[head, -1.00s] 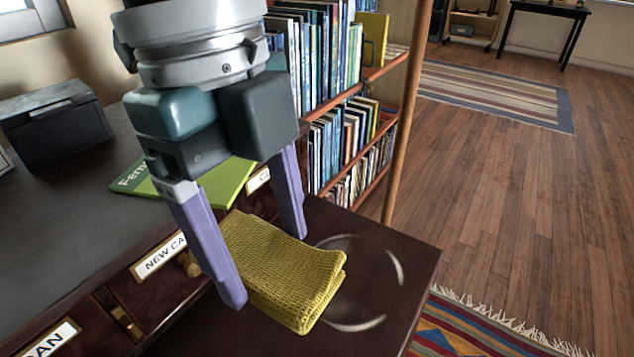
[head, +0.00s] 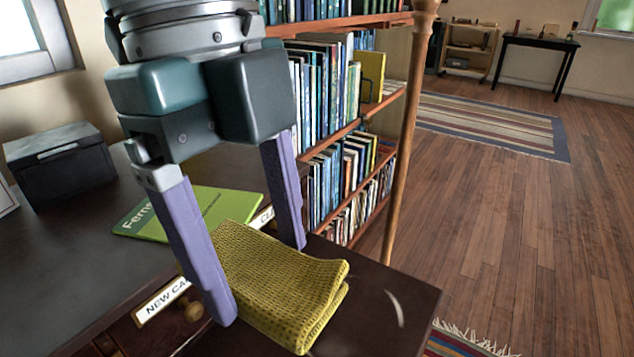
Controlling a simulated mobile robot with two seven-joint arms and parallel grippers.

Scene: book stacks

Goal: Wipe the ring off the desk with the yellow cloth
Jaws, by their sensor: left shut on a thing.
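The yellow cloth (head: 283,280) is a folded, textured pad lying on the dark brown desk (head: 412,287) near its right corner. My left gripper (head: 262,284) points down with its purple fingers on either side of the cloth, shut on it. The pale ring (head: 396,308) shows as a thin curved arc on the desk just right of the cloth. The rest of the ring is hidden by the cloth or does not show. My right gripper is not in view.
A green book (head: 205,212) lies on the cabinet top behind the gripper, and a black box (head: 60,165) stands at the left. A bookshelf (head: 365,130) with a wooden post rises behind the desk. Open floor lies to the right.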

